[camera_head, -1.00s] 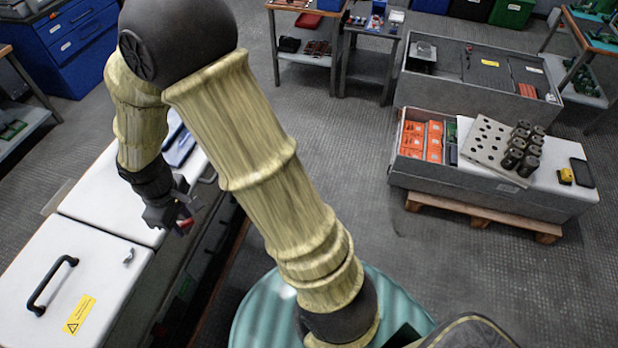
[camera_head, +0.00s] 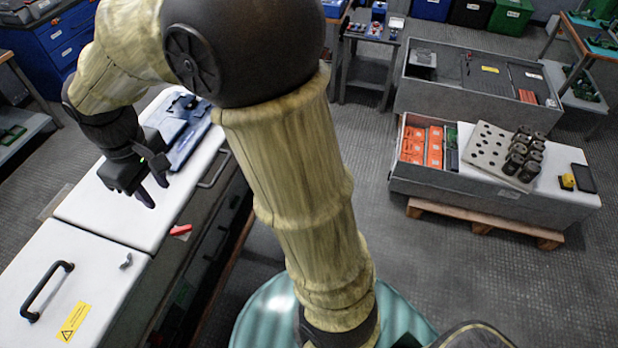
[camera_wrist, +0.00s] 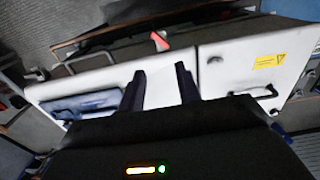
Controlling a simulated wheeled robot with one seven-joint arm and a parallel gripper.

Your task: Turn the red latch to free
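The red latch (camera_head: 181,230) sits at the front edge of the white-topped cabinet, near the seam between its two lids. It also shows in the wrist view (camera_wrist: 159,41), beyond and between my fingertips. My gripper (camera_head: 156,192) is above the far white lid (camera_head: 118,215), up and to the left of the latch. Its two fingers (camera_wrist: 160,72) are apart with nothing between them. The gripper does not touch the latch.
The near lid (camera_head: 95,270) has a black handle (camera_head: 47,291) and a yellow warning label (camera_head: 74,321). A blue item (camera_head: 185,130) lies on the far lid. A grey crate (camera_head: 480,190) on a pallet stands right, with open floor between.

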